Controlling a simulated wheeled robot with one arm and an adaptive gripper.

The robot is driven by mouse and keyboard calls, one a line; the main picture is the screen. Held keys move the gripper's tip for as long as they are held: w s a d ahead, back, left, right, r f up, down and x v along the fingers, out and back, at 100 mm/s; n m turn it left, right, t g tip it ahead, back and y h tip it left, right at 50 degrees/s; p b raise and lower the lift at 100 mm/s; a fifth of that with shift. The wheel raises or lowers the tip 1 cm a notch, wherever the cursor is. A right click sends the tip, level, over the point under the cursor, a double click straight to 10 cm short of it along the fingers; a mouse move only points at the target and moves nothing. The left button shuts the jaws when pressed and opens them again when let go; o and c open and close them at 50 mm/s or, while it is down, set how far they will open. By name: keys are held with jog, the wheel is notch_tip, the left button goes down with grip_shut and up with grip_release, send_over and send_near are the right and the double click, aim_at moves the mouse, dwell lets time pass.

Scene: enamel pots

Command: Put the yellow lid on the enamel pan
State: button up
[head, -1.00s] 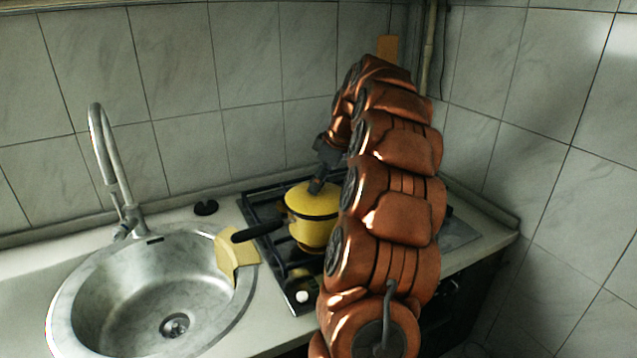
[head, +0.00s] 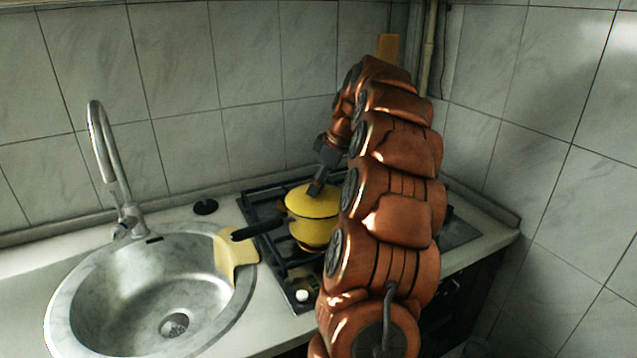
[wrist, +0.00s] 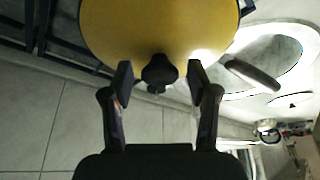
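The yellow lid (head: 318,200) sits on top of the yellow enamel pan (head: 312,232), on the stove. In the wrist view the lid (wrist: 150,25) is a broad yellow disc with a black knob (wrist: 159,72). The pan's black handle (head: 258,230) points left toward the sink; it also shows in the wrist view (wrist: 252,75). My gripper (head: 316,188) is just above the lid. In the wrist view my gripper (wrist: 159,80) is open, one finger on each side of the knob, with gaps between. The far side of the pan is hidden by my arm.
The black stove grate (head: 262,209) lies under the pan. A round metal sink (head: 125,290) with a tall tap (head: 105,150) is at left. A yellow piece (head: 226,252) lies at the sink's right rim. Tiled walls stand behind and at right.

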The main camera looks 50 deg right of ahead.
jog(key=shift+o, duration=0.2)
jog(key=v, duration=0.7)
jog(key=shift+r, duration=0.25)
jog(key=shift+s, duration=0.1)
dwell(0.6)
jog(key=s+a+f+m+g+p, duration=0.1)
jog(key=s+a+g, duration=0.15)
jog(key=a, duration=1.25)
jog(key=s+a+f+g+p, duration=0.1)
jog(key=s+a, duration=0.2)
jog(key=a, duration=1.1)
jog(key=s+a+f+m, duration=0.1)
jog(key=s+a+f, duration=0.2)
jog(key=s, duration=0.4)
jog(key=s+a+f+m+g+h+p, duration=0.1)
jog(key=s+a+f, duration=0.2)
jog(key=s, duration=0.4)
jog(key=s+a+f+m+g+p, duration=0.1)
jog(key=s+a+f+m, duration=0.1)
jog(key=s, duration=0.5)
jog(key=shift+s+a+f+h, duration=0.4)
jog(key=shift+a+f, duration=0.45)
jog(key=shift+f, duration=0.45)
